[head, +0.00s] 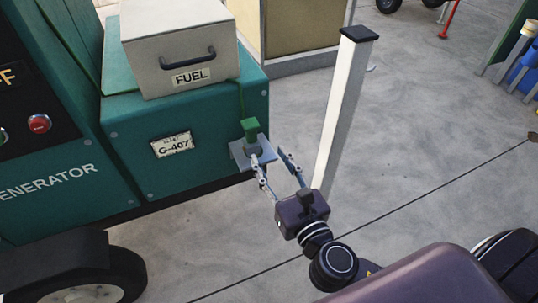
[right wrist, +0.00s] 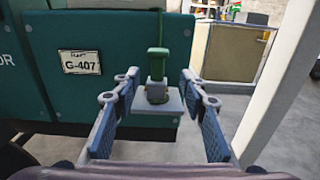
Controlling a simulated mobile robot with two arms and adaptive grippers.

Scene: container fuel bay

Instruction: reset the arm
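My right gripper (head: 271,158) is open and empty, with its two fingers spread apart. It is beside a small valve with a green handle (head: 250,130) on a grey bracket (head: 238,155) at the generator's corner. In the right wrist view the green handle (right wrist: 157,62) stands upright, centred between the open fingers and beyond them. The fingers do not appear closed on it; whether one touches the bracket I cannot tell. My left gripper is not in view.
The teal generator (head: 190,125) with a G-407 plate (head: 172,145) and a beige FUEL box (head: 180,45) fills the left. A white post (head: 343,110) stands close to the right of my right gripper. Open concrete floor (head: 440,120) lies further right.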

